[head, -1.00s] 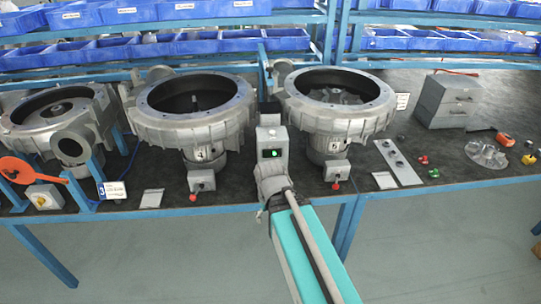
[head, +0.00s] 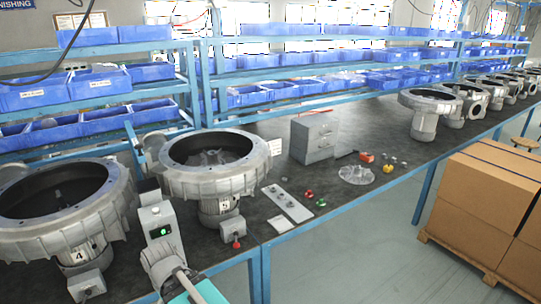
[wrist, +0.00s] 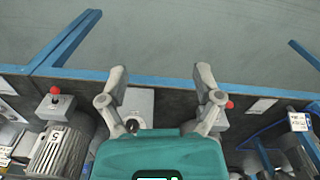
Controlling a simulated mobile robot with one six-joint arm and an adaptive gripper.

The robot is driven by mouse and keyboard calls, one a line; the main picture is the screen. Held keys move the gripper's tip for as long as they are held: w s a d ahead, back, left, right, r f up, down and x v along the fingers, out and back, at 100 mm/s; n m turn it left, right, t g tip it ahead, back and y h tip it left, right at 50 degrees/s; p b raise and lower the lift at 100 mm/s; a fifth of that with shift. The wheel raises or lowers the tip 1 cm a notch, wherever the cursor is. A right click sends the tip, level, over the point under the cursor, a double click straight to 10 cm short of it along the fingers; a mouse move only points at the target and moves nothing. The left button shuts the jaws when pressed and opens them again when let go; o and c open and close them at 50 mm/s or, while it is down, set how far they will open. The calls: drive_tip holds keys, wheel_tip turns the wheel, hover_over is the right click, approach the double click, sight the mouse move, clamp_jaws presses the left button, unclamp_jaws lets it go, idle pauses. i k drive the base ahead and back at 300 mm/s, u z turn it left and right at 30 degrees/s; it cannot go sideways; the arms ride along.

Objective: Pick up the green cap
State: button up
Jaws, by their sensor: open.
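The green cap (head: 321,202) is a small green piece lying on the dark bench top, right of the grey plate, in the head view. It lies close to the front edge of the bench, just in front of a red cap (head: 309,193). My gripper (wrist: 162,72) shows in the wrist view with its two fingers wide apart and nothing held between them. It is above the bench's front edge, by red-knobbed switch boxes. I cannot make out the green cap in the wrist view. The fingers are not clear in the head view.
Blower housings (head: 215,165) stand left of the caps. A grey plate (head: 288,204), a clear disc (head: 357,174), a yellow piece (head: 389,169) and a grey drawer box (head: 314,137) are nearby. Cardboard boxes (head: 485,205) stand at the right, across open floor.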

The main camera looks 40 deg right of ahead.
sight(320, 204)
drive_tip(key=z, duration=1.8)
drive_tip(key=k, duration=0.65)
drive_tip(key=u, duration=0.3)
drive_tip(key=i, duration=0.3)
drive_tip(key=u, duration=0.15)
